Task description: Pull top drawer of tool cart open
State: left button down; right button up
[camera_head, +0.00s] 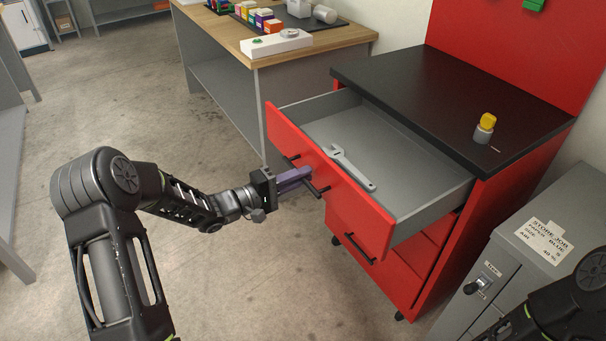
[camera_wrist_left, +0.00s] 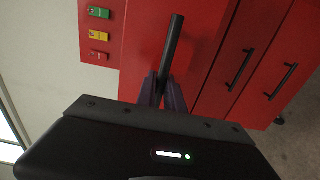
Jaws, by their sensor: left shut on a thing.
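The red tool cart (camera_head: 465,232) stands at the right in the head view. Its top drawer (camera_head: 330,181) is pulled well out, and a grey adjustable wrench (camera_head: 349,167) lies inside it. My left gripper (camera_head: 303,178) is at the drawer front, shut on the black bar handle (camera_head: 318,188). In the left wrist view the purple fingers (camera_wrist_left: 162,92) close around the same handle (camera_wrist_left: 173,45). Part of the handle is hidden by the fingers. My right arm shows at the lower right of the head view, but its gripper is out of view.
A wooden-topped workbench (camera_head: 225,38) with small coloured boxes stands behind the drawer. A grey cabinet (camera_head: 540,262) stands at the right of the cart. A yellow-capped item (camera_head: 486,127) sits on the cart's black top. The floor (camera_head: 130,100) at left is clear.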

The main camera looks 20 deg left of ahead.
pick_arm(q)
jog(key=c, duration=1.5)
grip_release()
jog(key=shift+o, duration=0.2)
jog(key=v, duration=0.7)
jog(key=shift+s+a, duration=0.25)
jog(key=shift+s, duration=0.05)
